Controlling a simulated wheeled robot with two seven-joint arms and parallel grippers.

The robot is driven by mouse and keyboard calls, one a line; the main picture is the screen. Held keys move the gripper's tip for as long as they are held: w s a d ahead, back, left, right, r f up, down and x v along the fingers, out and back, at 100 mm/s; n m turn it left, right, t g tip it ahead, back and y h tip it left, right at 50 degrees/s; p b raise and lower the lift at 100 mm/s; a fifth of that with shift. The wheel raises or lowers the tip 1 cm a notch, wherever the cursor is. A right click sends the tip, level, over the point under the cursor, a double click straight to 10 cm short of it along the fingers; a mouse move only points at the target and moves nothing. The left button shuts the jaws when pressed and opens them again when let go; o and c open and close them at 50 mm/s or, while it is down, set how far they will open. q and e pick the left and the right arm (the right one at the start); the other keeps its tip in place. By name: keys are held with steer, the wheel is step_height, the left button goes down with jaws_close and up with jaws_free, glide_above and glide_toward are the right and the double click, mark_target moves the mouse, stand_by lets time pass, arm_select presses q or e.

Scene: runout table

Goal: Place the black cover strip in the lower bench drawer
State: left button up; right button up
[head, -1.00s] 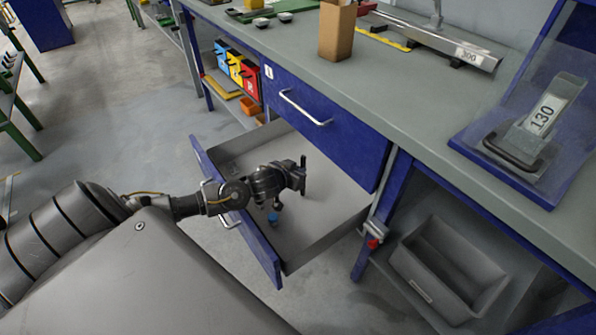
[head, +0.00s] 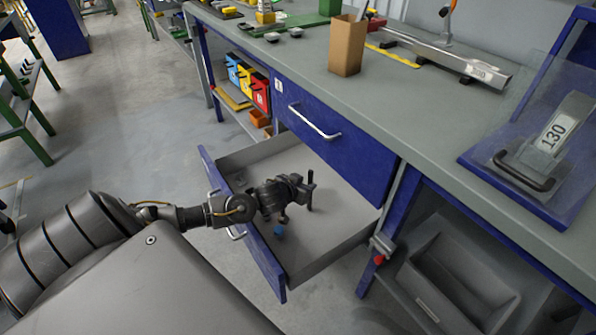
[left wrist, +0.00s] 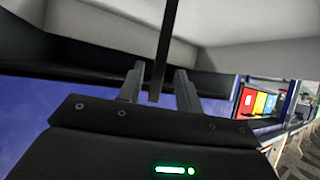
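The lower bench drawer (head: 345,223) is pulled open, grey inside with a blue front panel. My left gripper (head: 303,184) is inside it, over its floor. The black cover strip (head: 309,200) is a thin dark piece upright at the fingertips in the head view. In the left wrist view, which looks roughly upside down, the strip (left wrist: 166,40) runs between the two fingers (left wrist: 160,85). A narrow gap shows on both sides, so the fingers look open around it. Whether its end touches the drawer floor is unclear. My right gripper is out of view.
A small blue-tipped item (head: 279,230) shows in the drawer near its front panel. The upper drawer (head: 330,150) is shut above. A grey bin (head: 455,275) stands on the shelf at right. A cardboard box (head: 347,45) and a 130-labelled fixture (head: 530,165) are on the bench.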

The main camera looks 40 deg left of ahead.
arm_select(q)
steer(key=p+v, duration=0.1)
steer(key=v, duration=1)
steer(key=shift+s+r, duration=0.25)
steer(key=shift+s, duration=0.05)
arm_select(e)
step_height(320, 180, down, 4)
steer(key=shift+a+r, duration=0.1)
